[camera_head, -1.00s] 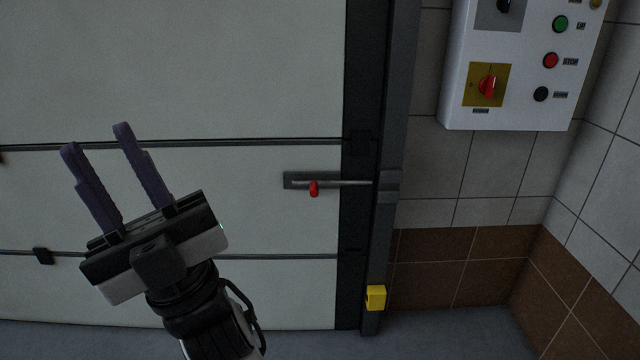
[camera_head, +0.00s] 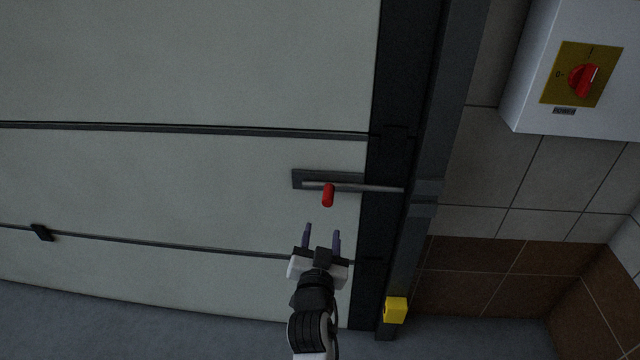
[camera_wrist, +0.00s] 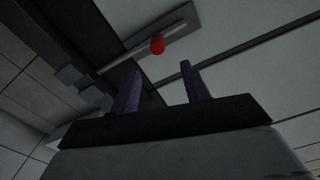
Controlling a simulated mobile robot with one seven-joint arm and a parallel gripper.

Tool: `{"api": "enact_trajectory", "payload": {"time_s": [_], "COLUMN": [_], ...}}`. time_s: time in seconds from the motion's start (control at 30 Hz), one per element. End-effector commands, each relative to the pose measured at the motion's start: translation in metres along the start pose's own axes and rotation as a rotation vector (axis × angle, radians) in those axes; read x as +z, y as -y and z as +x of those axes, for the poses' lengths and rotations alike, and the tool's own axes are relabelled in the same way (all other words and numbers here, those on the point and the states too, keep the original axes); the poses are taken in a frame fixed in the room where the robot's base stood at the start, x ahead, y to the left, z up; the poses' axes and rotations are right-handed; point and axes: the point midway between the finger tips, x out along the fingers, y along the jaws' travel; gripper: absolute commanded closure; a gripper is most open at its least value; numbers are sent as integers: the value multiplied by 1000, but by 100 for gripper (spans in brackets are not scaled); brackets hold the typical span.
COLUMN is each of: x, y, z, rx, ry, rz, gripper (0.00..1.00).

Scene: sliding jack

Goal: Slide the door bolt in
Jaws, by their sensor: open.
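The door bolt (camera_head: 375,188) is a thin metal rod on a grey plate on the pale door. Its right end reaches over the dark door edge to the frame. A red handle (camera_head: 328,195) hangs down from the rod. My gripper (camera_head: 321,232) is open and empty, below the red handle and apart from it, fingers pointing up. In the wrist view the red handle (camera_wrist: 157,44) shows beyond the fingertips, between them, and the bolt rod (camera_wrist: 122,60) runs diagonally behind. Whether the rod's end sits inside the frame piece is hard to tell.
The dark door frame (camera_head: 443,120) stands right of the bolt. A white control box (camera_head: 528,100) with a red switch hangs on the tiled wall. A yellow block (camera_head: 396,310) sits low on the frame. The door face around the handle is clear.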

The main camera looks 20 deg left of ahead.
Motion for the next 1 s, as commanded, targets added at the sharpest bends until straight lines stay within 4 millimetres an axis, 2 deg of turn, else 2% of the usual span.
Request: {"api": "enact_trajectory", "payload": {"time_s": [0.13,0.27,0.5,0.7,0.83,1.0], "x": [3,2,1,2,3,4], "y": [-6,-5,-5,-6,-6,-7], "z": [6,25,77,114,129,137], "rx": [16,15,13,13,12,13], "ry": [11,10,9,10,9,10], "rz": [-1,-1,0,0,0,-1], "gripper": [54,54,54,54,54,54]}}
